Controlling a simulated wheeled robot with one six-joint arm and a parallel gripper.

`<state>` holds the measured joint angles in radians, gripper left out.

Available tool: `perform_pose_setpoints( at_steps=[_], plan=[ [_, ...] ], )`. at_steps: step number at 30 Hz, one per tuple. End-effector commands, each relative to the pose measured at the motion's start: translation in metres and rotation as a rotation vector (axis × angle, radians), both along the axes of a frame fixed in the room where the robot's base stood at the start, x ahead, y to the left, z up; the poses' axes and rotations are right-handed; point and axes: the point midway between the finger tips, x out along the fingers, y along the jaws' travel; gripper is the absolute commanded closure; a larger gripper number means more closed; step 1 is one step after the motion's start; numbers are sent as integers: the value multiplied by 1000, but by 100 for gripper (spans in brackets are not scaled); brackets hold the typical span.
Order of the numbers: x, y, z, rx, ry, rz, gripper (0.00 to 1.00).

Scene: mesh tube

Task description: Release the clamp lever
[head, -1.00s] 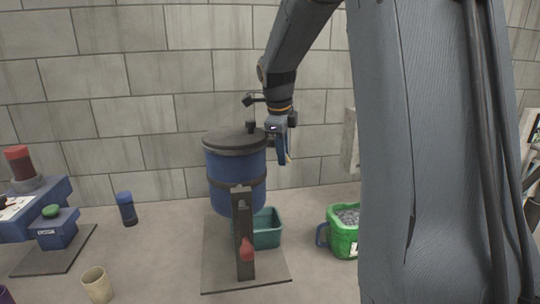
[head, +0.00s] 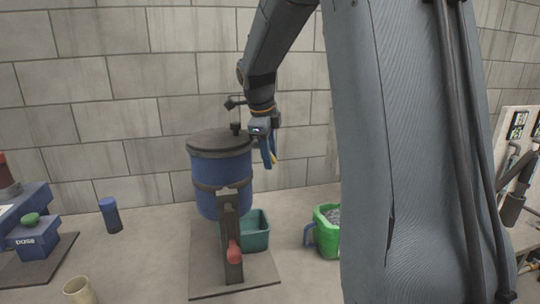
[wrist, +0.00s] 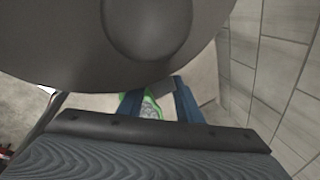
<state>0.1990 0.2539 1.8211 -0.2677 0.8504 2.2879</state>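A blue drum (head: 218,172) with a dark round lid (head: 217,142) and a dark band stands against the wall. In front of it is a dark upright post (head: 229,207) with a red knob (head: 234,252) low on it. I cannot tell for sure which part is the clamp lever. My gripper (head: 269,152) hangs just right of the drum's lid, fingers down. In the wrist view the lid (wrist: 70,45) fills the upper left. My blue fingers (wrist: 158,107) are apart there, with a dark piece (wrist: 163,87) near their tips; contact cannot be told.
A teal bin (head: 258,238) sits behind the post. A green bucket (head: 325,243) of grey material stands to the right. A blue bottle (head: 110,216), a beige cup (head: 80,292) and a blue machine (head: 35,236) are on the left. The block wall is close behind my gripper.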

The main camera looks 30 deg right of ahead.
Motion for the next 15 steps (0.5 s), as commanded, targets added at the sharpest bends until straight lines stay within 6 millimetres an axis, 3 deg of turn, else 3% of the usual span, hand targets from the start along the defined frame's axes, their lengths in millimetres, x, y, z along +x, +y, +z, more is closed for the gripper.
perform_pose_setpoints(
  at_steps=[5, 15],
  plan=[
    [-1, 3, 12, -1, -4, 1, 68],
    [-11, 16, 62, -1, -3, 1, 68]
  ],
)
